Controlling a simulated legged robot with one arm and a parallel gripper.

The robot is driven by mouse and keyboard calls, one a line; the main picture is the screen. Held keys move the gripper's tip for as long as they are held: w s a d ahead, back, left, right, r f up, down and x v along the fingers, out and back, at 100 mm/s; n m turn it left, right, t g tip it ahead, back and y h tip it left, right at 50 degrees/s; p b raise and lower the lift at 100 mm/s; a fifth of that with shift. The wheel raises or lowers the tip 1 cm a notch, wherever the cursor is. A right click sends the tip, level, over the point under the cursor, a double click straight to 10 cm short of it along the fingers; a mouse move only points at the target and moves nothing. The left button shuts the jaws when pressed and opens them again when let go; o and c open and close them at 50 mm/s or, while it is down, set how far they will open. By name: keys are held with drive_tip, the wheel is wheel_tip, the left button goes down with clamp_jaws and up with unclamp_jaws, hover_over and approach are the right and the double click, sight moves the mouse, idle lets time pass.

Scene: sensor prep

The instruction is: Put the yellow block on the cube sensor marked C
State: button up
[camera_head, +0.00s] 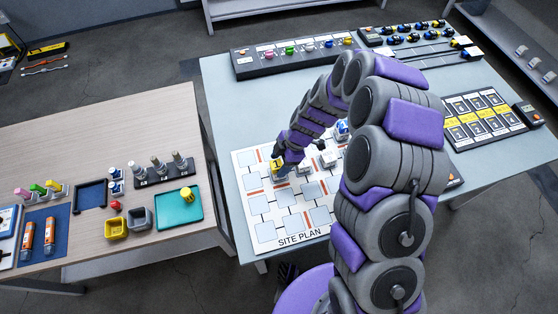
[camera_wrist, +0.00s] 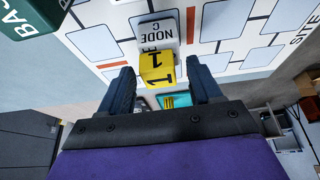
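The yellow block (camera_wrist: 158,66), marked 1, is between the two fingers of my gripper (camera_wrist: 164,80) in the wrist view. Gaps show between the block and both fingers, wider on the right, so my gripper looks open around it. The pale cube sensor marked NODE C (camera_wrist: 158,30) appears upside down in this view, directly against the block, which looks seated on it. The cube beneath is mostly hidden there.
The white site plan board (camera_head: 265,210) carries pale squares. A dark green box (camera_wrist: 35,15) is near the wrist view's top left. A teal tray (camera_head: 172,211) lies on the left table.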

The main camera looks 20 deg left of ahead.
drive_tip(key=shift+d+r, duration=0.1)
drive_tip(key=shift+d, duration=0.35)
drive_tip(key=s+d+r+m+p, duration=0.1)
drive_tip(key=d+r+m, duration=0.25)
drive_tip(key=r, duration=0.65)
drive_tip(key=s+d+r+m+p, duration=0.1)
drive_tip(key=s+d+r+m, duration=0.1)
drive_tip(key=d+r, duration=0.5)
drive_tip(key=s+d+r+m+h, duration=0.1)
drive_tip(key=s+d+r+m, duration=0.3)
drive_tip(key=s, duration=0.4)
drive_tip(key=s+d+r+m+h, duration=0.1)
drive_tip(key=s+d+r+m, duration=0.3)
drive_tip(key=s+d+m, duration=0.2)
drive_tip(key=s+d+r+m+h, duration=0.1)
drive_tip(key=s+d+r+m, duration=0.2)
drive_tip(key=s+m, duration=0.6)
drive_tip(key=d, duration=0.2)
drive_tip(key=shift+s+d+r+h, duration=0.3)
drive_tip(key=shift+s+r+h, duration=0.05)
drive_tip(key=shift+r+h, duration=0.05)
